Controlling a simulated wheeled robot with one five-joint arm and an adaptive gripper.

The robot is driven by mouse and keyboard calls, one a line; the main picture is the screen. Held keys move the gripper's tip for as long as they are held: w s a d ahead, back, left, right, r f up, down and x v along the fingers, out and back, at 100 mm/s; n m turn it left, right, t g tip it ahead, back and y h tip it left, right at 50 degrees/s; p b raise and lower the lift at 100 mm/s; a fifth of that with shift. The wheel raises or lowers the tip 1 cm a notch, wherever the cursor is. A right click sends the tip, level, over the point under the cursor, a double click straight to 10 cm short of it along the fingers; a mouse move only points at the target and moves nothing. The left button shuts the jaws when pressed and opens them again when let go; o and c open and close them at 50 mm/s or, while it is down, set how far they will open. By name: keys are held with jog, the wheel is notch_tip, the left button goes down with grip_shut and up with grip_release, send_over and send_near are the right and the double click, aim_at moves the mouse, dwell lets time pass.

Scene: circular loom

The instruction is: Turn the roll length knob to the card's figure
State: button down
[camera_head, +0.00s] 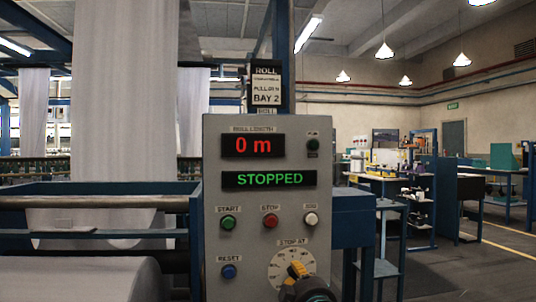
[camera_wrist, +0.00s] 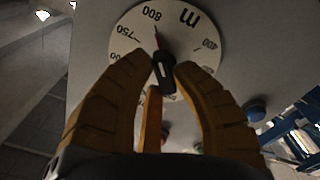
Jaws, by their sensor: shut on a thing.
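The roll length dial (camera_head: 277,268), labelled STOP AT, is a pale disc low on the grey control panel (camera_head: 215,180). My gripper (camera_head: 298,270) is at its middle and hides the knob there. In the wrist view, the yellow fingers of my gripper (camera_wrist: 164,68) are closed on the dark knob (camera_wrist: 164,76). Its red pointer (camera_wrist: 157,38) points close to the 800 mark on the dial (camera_wrist: 185,40); 750 and 400 also show. The card (camera_head: 266,88) above the panel reads ROLL and BAY 2; its middle lines are too small to read.
The red display (camera_head: 253,145) reads 0 m and the green one (camera_head: 269,179) reads STOPPED. Green START (camera_head: 228,222), red STOP (camera_head: 270,220), white (camera_head: 311,219) and blue RESET (camera_head: 228,271) buttons surround the dial. White fabric (camera_head: 125,90) hangs at left.

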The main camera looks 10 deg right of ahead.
jog(key=c, duration=1.4)
grip_release()
jog(key=shift+a+f, duration=0.2)
jog(key=shift+f, duration=0.35)
jog(key=shift+o, duration=0.9)
jog(key=shift+w+a, duration=0.1)
jog(key=shift+a, duration=0.1)
jog(key=shift+d+r, duration=0.1)
jog(key=shift+r, duration=0.05)
jog(key=s+b, duration=0.4)
jog(key=s, duration=0.3)
jog(key=shift+r, duration=0.2)
jog(key=shift+d, duration=0.1)
